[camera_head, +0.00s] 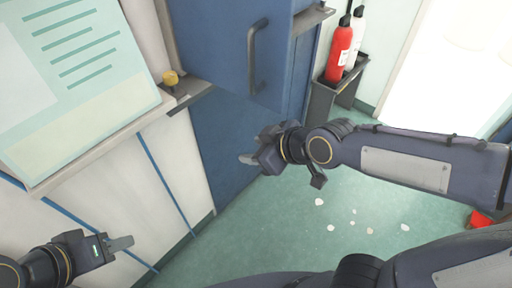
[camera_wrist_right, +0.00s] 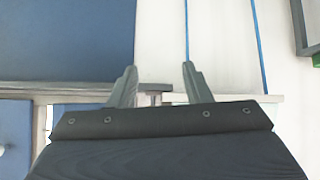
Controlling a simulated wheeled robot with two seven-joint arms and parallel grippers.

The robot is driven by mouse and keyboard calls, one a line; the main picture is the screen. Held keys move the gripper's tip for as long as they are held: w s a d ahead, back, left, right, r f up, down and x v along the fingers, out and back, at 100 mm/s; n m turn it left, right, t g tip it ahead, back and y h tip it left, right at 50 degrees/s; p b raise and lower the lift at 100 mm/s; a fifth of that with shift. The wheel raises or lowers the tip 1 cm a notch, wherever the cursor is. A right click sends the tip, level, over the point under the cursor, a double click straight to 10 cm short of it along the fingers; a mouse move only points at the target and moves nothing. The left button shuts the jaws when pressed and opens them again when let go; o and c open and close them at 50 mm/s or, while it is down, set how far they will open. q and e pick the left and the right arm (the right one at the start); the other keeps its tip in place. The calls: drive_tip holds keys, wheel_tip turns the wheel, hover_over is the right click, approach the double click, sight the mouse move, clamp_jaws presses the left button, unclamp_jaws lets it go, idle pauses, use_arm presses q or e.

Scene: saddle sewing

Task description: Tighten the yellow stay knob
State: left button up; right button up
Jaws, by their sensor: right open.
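The yellow stay knob (camera_head: 171,78) sits on a grey metal bracket (camera_head: 188,97) between the tilted pale-green panel and the blue door. My right gripper (camera_head: 248,160) is in front of the blue door, below and right of the knob and well apart from it. In the right wrist view its two fingers (camera_wrist_right: 159,72) are spread with nothing between them. The knob cannot be made out in that view. My left gripper (camera_head: 122,244) is at the lower left, far below the knob; its fingers overlap, so its opening cannot be told.
The blue door (camera_head: 222,50) has a dark handle (camera_head: 256,58). The pale-green panel (camera_head: 75,75) overhangs the white wall on the left. A red extinguisher (camera_head: 339,50) and a white one stand on a dark stand (camera_head: 322,102). Several white flakes lie on the green floor (camera_head: 300,240).

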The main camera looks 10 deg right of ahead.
use_arm(q)
drive_tip(key=shift+w+a+f, duration=0.1)
drive_tip(key=shift+w+a, duration=0.05)
drive_tip(key=shift+w, duration=0.25)
use_arm(e)
drive_tip(key=m, duration=0.2)
drive_tip(key=s+m, duration=0.1)
drive_tip(key=m, duration=0.1)
drive_tip(key=shift+d+f+m+y, duration=0.15)
drive_tip(key=shift+m+y, duration=0.15)
drive_tip(key=shift+o, duration=0.5)
